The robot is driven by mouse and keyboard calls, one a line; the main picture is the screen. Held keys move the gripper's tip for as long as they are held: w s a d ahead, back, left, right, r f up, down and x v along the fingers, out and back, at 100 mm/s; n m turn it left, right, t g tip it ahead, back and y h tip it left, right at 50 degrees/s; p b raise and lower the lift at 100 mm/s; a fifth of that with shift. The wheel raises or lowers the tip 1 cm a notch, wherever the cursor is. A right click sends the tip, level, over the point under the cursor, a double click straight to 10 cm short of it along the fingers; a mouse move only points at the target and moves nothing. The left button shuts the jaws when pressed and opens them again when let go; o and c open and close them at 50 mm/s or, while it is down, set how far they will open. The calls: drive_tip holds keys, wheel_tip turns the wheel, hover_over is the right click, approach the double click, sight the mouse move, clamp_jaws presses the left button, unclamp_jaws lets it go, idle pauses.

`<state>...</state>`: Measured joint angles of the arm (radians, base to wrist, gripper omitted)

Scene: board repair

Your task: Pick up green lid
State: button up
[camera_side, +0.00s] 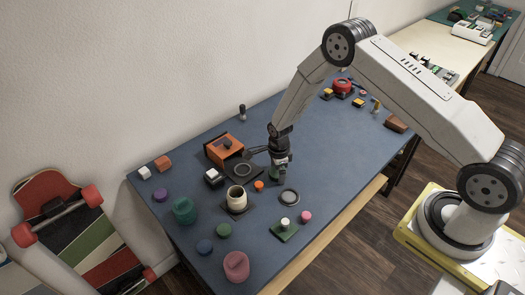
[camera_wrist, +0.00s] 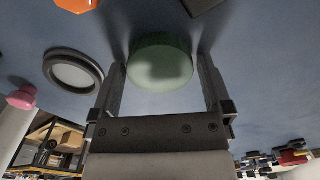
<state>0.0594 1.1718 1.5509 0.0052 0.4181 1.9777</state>
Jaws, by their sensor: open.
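The green lid (camera_wrist: 160,62) is a round, dull green disc in the wrist view. It lies between the two fingers of my gripper (camera_wrist: 161,70). The gripper is open, with a finger on each side of the lid; I cannot tell whether either touches it. In the side view my gripper (camera_side: 279,165) points down at the middle of the blue table. It mostly hides the lid there.
An orange piece (camera_side: 259,185) and a dark-rimmed ring (camera_side: 289,196) lie close by. A cream cup (camera_side: 237,198), a green jar (camera_side: 185,210) and a pink jar (camera_side: 236,266) stand nearer the front. An orange box (camera_side: 224,148) stands behind left. Table (camera_side: 335,145) right of the gripper is clear.

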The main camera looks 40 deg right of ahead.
idle(0.3)
drive_tip(key=c, duration=1)
drive_tip(key=shift+o, duration=0.2)
drive_tip(key=shift+r, duration=0.1)
drive_tip(key=shift+r, duration=0.6)
drive_tip(key=s+r, duration=1.1)
drive_tip(key=s, duration=0.3)
drive_tip(key=shift+a+r, duration=0.3)
drive_tip(key=shift+w, duration=0.1)
